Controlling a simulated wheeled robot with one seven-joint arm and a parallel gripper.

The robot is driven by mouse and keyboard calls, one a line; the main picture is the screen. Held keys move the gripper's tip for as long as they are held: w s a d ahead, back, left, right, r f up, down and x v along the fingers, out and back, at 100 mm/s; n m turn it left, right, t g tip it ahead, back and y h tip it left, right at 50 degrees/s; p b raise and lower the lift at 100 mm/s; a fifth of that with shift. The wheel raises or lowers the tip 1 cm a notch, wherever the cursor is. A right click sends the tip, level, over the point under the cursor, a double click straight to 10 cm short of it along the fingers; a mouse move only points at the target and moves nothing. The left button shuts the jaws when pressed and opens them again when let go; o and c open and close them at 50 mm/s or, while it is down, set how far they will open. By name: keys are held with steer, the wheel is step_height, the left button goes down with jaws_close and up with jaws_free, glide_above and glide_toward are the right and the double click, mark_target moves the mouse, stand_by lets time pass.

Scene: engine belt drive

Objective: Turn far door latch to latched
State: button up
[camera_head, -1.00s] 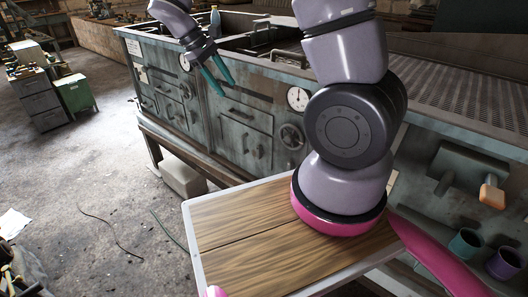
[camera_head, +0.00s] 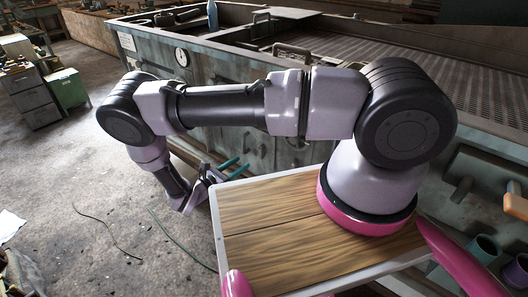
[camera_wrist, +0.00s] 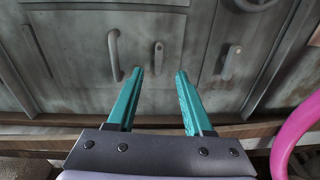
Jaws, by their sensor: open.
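The wrist view faces the weathered grey-green cabinet front (camera_wrist: 75,60). A curved door handle (camera_wrist: 114,55) is at left. A small upright latch (camera_wrist: 157,58) is in the middle, lined up with the gap between my fingers. A second latch (camera_wrist: 230,62) to the right has a lever hanging down and slightly left. I cannot tell which is the far door's latch. My gripper (camera_wrist: 159,73) is open and empty, with teal fingers apart and no contact visible. In the head view my gripper (camera_head: 240,167) is low before the cabinet; my arm hides most of the doors.
My wooden-topped base (camera_head: 265,245) lies close behind my gripper. A ledge (camera_wrist: 255,130) runs below the doors. A handwheel (camera_wrist: 255,3) is at the wrist view's upper right. Orange-handled hardware (camera_head: 515,205) and cups (camera_head: 484,248) are at right. The floor (camera_head: 90,185) at left is mostly clear.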

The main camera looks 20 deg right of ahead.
mark_target(260, 152)
steer(key=shift+n+t, duration=0.5)
steer(key=x, duration=0.3)
steer(key=f+x, duration=0.1)
steer(key=x, duration=0.7)
steer(key=shift+s+d+f, duration=0.1)
steer(key=shift+d+f, duration=0.1)
steer(key=shift+f, duration=0.1)
steer(key=shift+c, duration=0.3)
jaws_close()
